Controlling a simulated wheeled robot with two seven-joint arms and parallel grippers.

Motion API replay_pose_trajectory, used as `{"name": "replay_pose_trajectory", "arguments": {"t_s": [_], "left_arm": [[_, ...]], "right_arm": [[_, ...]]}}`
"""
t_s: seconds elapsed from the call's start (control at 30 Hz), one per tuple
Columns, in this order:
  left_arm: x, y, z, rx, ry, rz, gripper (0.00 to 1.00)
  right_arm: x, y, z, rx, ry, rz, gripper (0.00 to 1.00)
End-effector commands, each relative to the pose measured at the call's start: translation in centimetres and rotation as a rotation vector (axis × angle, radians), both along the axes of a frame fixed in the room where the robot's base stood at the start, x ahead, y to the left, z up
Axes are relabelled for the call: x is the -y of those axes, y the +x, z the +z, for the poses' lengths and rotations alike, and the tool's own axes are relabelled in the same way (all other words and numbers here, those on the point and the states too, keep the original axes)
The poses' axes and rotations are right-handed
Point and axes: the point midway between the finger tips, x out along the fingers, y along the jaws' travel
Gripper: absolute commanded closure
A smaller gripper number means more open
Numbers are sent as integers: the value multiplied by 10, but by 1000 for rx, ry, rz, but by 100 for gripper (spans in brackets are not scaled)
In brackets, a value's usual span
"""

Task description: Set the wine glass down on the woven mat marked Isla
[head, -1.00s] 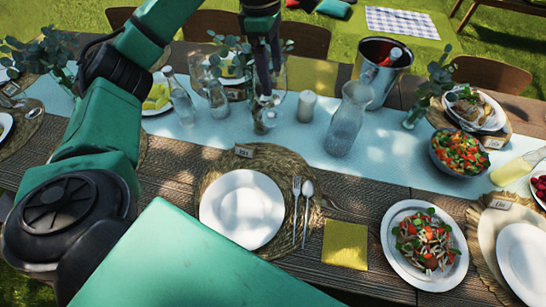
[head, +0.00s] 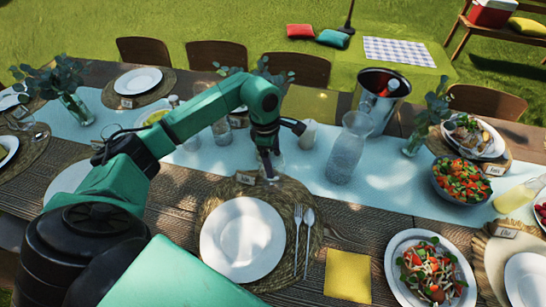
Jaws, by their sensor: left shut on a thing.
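My left gripper (head: 268,168) points down over the back edge of a round woven mat (head: 208,207) in the front middle. It is shut on the clear wine glass (head: 278,162), which is faint and partly hidden by the fingers. I cannot tell whether the glass touches the mat. A name card (head: 246,178) stands at this mat's back edge, left of the gripper; its writing is too small to read surely. A white plate (head: 241,240) lies on the mat, with a fork (head: 297,238) and spoon (head: 308,240) at its right. My right gripper is not in view.
A glass carafe (head: 347,150) and a metal bucket (head: 379,98) stand right of the gripper on the pale blue runner (head: 392,185). A yellow napkin (head: 348,275) and a salad plate (head: 395,270) lie right of the mat. Another carded mat (head: 151,96) is at back left.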

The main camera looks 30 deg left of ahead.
Motion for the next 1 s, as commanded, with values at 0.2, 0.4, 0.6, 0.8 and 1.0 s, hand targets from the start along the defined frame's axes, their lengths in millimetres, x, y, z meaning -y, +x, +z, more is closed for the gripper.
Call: {"name": "replay_pose_trajectory", "arguments": {"t_s": [0.2, 0.4, 0.6, 0.8, 1.0], "left_arm": [[0, 0, -2, 0, 1, 0, 0], [0, 0, -2, -1, 1, 0, 0], [-2, 0, 11, 2, 1, -1, 0], [-7, -1, 53, 5, 0, 0, 0], [-12, -2, 102, 4, -1, -1, 0]], "right_arm": [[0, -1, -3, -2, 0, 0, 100], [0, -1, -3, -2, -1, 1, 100], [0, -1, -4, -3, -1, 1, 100], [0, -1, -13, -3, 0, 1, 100], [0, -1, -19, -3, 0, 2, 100]]}}
